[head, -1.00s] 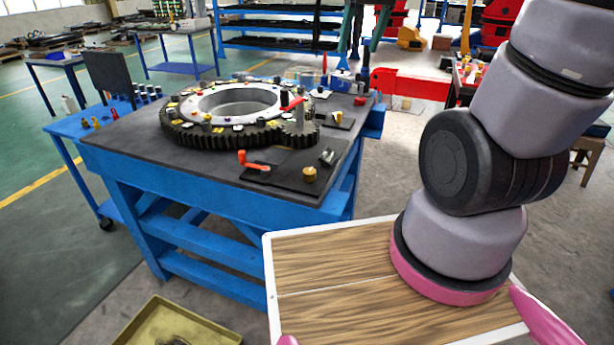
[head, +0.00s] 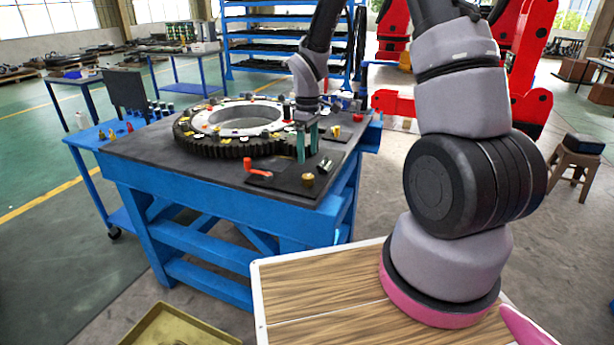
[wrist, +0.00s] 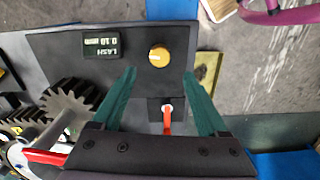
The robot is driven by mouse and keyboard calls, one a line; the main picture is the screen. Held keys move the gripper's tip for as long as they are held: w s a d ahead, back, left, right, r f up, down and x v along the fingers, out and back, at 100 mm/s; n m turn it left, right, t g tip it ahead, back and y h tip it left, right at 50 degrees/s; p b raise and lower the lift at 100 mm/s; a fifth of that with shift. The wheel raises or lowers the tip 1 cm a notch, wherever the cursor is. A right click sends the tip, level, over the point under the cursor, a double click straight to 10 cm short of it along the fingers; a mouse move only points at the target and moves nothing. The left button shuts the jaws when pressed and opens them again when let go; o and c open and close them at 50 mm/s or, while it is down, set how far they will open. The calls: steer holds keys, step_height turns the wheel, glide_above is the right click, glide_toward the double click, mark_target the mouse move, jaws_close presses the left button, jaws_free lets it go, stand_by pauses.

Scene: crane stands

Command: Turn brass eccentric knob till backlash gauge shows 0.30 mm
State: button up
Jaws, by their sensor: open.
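The brass knob (head: 307,180) sits on the dark plate at the near right corner of the blue workbench. In the wrist view the knob (wrist: 159,55) lies just beyond my fingertips, roughly centred between them. The backlash gauge (wrist: 101,44) is a small black display left of the knob, labelled LASH. Its text is upside down and reads about 0.1 mm, the last digit unclear. My gripper (head: 308,158) has teal fingers pointing down over the plate. In the wrist view my gripper (wrist: 159,72) is open and empty, its fingers wide apart.
A red-orange lever (wrist: 167,118) shows between my fingers; in the head view it (head: 257,168) stands left of the knob. A dark pinion (wrist: 68,103) and large ring gear (head: 240,118) are beside the plate. A yellow tray (head: 180,328) lies on the floor.

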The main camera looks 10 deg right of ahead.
mark_target(308, 176)
step_height(308, 176, down, 8)
steer(key=shift+f, duration=0.25)
jaws_close()
